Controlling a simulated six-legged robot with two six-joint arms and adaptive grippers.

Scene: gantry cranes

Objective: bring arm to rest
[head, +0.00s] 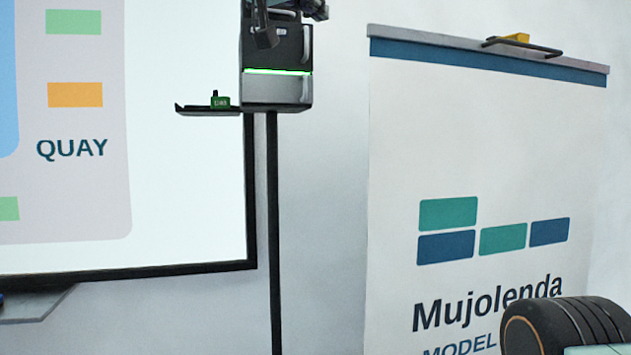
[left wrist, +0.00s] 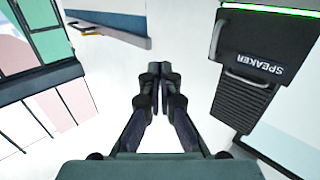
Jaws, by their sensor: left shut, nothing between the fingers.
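My left gripper shows in the left wrist view (left wrist: 159,70) with its two dark fingers brought together at the tips and nothing between them. Bare white wall lies behind the fingertips. In the head view, only a small dark part of it (head: 266,36) shows at the top edge, in front of the upper part of the speaker; the rest is cut off. My right gripper is not in either view.
A speaker (head: 277,90) with a green light strip stands on a black pole (head: 273,220); it also shows in the left wrist view (left wrist: 265,60). A small shelf (head: 205,111) juts left. A banner (head: 480,130) hangs right, a screen (head: 190,190) left.

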